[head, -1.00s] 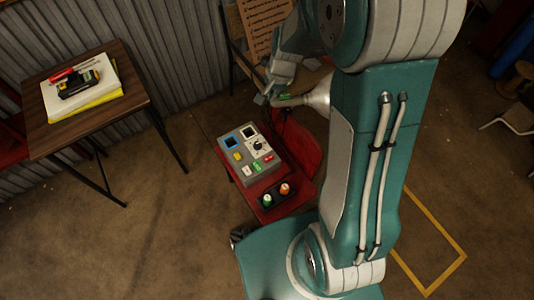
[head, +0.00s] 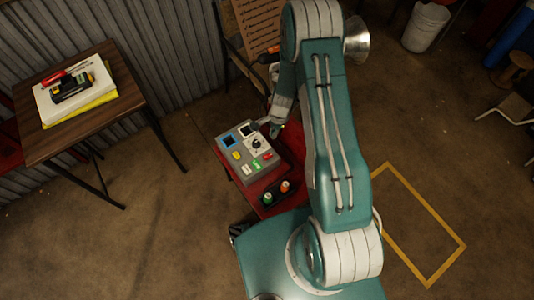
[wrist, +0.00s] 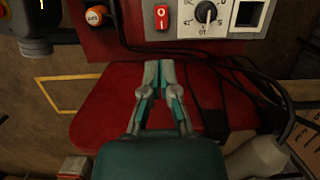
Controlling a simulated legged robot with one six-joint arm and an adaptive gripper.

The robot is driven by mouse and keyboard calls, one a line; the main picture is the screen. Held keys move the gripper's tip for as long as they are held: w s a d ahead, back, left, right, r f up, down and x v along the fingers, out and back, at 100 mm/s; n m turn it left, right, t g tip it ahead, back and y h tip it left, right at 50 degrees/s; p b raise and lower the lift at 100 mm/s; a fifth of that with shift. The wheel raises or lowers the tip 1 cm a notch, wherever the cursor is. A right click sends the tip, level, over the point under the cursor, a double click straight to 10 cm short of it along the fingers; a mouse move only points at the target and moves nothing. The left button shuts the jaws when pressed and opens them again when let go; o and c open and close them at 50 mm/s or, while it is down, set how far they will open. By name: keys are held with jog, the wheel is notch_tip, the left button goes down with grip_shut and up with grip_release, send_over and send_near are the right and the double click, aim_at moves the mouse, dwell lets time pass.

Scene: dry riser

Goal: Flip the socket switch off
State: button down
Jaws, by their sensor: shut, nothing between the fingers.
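A grey control box (head: 238,172) sits on a red surface in the head view. A red rocker switch (wrist: 162,17), marked O and I, is at the top of the wrist view and also shows on the box in the head view (head: 267,156). A black rotary dial (wrist: 206,13) and a dark square opening (wrist: 248,14) lie to its right. My gripper (wrist: 159,66) is shut and empty, its tips pointing toward the rocker and below it in the wrist view, apart from it in the picture. In the head view my gripper (head: 274,129) is by the box's right edge.
Black cables (wrist: 235,80) hang at the box's edge, right of my gripper. Green and orange knobs (head: 276,193) stand below the box. A wooden table (head: 112,115) with a yellow-black device is at left. Open floor lies at lower left.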

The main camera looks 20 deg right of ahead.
aim_at(270, 156)
jog(key=shift+f, duration=0.1)
jog(key=f, duration=0.4)
jog(key=a+f, duration=0.1)
jog(key=f, duration=0.4)
jog(key=a+f, duration=0.1)
jog(key=f, duration=0.3)
jog(key=shift+s+a+f, duration=0.25)
jog(key=shift+s+f, duration=0.1)
jog(key=shift+s, duration=0.05)
jog(key=shift+f, duration=0.1)
jog(key=shift+s+a+f, duration=0.1)
jog(key=shift+a+f, duration=0.05)
jog(key=shift+w+d, duration=0.2)
jog(key=shift+d, duration=0.7)
